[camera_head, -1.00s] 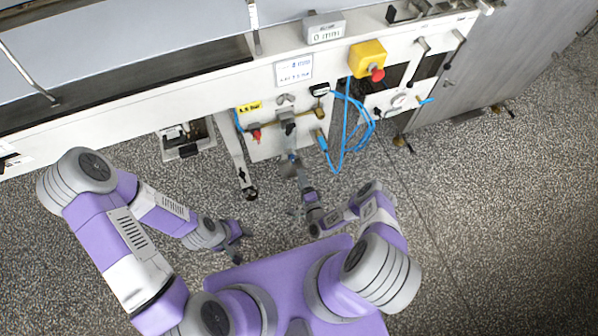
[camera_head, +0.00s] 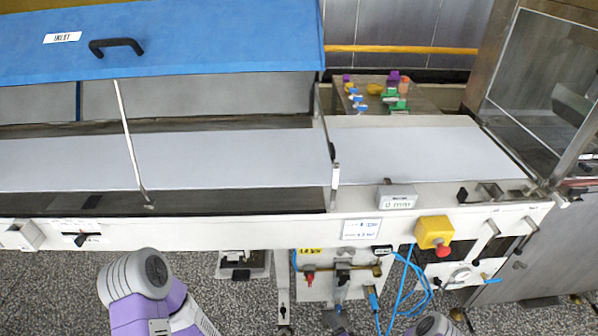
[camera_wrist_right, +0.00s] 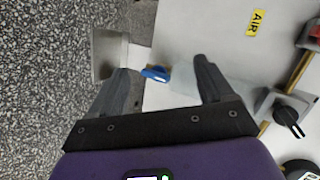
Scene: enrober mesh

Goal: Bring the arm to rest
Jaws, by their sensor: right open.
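My right gripper (camera_wrist_right: 163,68) is open in the right wrist view, with its two dark fingers spread apart. A small blue handle (camera_wrist_right: 155,74) appears between the fingers in that picture, in front of a pale panel. I see no finger closed on it. In the head view only a little of my right gripper (camera_head: 338,319) shows at the bottom edge, below the machine's valve panel. My left arm's purple and grey elbow shows at the lower left of the head view. My left gripper is out of the frame.
The long machine with a white belt (camera_head: 230,160) crosses the head view. Its front carries a yellow box with a red button (camera_head: 434,233), a red valve handle (camera_head: 309,279) and looped blue hoses (camera_head: 404,290). Speckled floor (camera_head: 50,290) shows below.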

